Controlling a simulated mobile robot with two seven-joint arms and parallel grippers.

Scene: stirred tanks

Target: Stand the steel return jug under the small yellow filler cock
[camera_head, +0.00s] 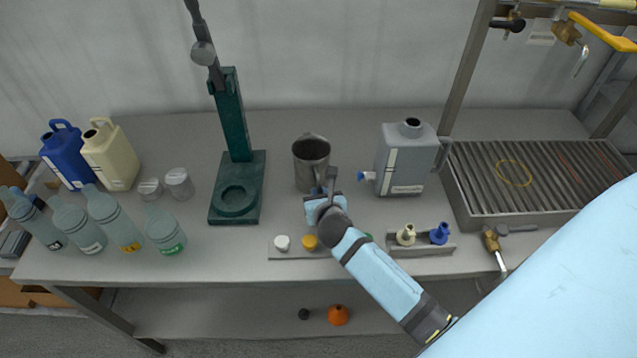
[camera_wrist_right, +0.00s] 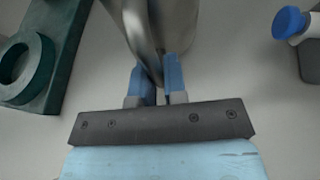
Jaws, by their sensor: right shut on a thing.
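The steel return jug (camera_head: 311,170) is upright near the middle of the bench, between the green stand and the grey canister. My right gripper (camera_head: 325,193) is at the jug's near side, shut on its handle. In the right wrist view the blue fingertips (camera_wrist_right: 158,82) close around the steel handle (camera_wrist_right: 145,45), with the jug body (camera_wrist_right: 175,18) behind it. I cannot tell whether the jug's base touches the bench. The small filler cock with a yellow lever (camera_head: 603,32) and brass body (camera_head: 566,29) is at the upper right, above the slatted tray. My left gripper is out of view.
The slatted tray (camera_head: 455,196) holds a yellow ring (camera_head: 514,173). The grey canister (camera_head: 405,160) stands right of the jug, the green stand (camera_head: 236,200) left. Caps sit in front. A lower brass cock (camera_head: 491,240) is at the tray's front. Bottles stand far left.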

